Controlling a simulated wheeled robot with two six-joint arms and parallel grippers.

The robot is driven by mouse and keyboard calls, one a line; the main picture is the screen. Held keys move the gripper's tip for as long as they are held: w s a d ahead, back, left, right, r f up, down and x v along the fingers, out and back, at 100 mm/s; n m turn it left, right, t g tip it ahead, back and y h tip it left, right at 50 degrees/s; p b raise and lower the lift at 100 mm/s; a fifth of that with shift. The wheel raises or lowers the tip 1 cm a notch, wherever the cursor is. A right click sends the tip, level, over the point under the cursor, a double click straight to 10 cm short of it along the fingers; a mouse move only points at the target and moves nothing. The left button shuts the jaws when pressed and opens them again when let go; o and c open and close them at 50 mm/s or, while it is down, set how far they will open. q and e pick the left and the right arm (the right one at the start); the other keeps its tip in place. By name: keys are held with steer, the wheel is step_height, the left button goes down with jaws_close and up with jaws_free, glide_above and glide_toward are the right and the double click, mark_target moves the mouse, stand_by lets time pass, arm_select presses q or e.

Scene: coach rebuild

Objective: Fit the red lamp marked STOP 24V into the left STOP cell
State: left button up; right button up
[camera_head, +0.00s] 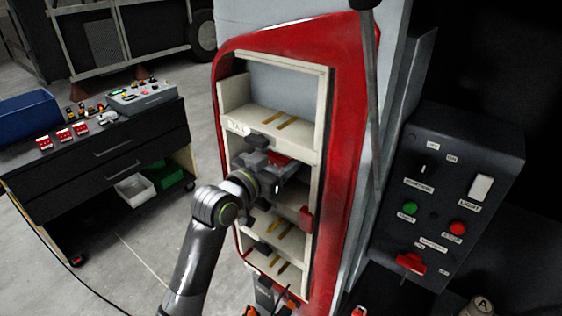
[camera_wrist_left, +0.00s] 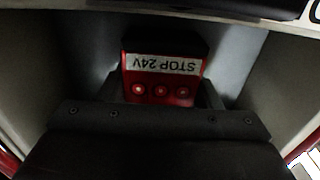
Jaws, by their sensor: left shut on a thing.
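The red lamp (camera_wrist_left: 160,80) marked STOP 24V is between the fingers of my left gripper (camera_wrist_left: 160,98) in the left wrist view, its label upside down there. Pale cell walls stand on both sides of it. In the head view my left gripper (camera_head: 272,168) reaches into the second cell from the top of the cream lamp housing (camera_head: 322,120), with a bit of the red lamp (camera_head: 279,158) showing. The gripper is shut on the lamp. The cell's floor and any STOP label are hidden by the gripper. Whether the lamp touches the back cannot be told.
The top cell (camera_head: 275,118) and lower cells are empty but for brass strips. A red part (camera_head: 306,218) sits at the housing's right edge. A dark workbench (camera_head: 100,150) with several red lamps (camera_head: 63,135) stands left. A switch panel (camera_head: 440,200) stands right.

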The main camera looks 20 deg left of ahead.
arm_select(q)
steer(key=shift+f, duration=0.85)
steer(key=shift+s, duration=0.1)
steer(key=shift+f, duration=0.1)
steer(key=shift+f, duration=0.15)
steer(key=o, duration=1)
steer(key=shift+o, duration=0.2)
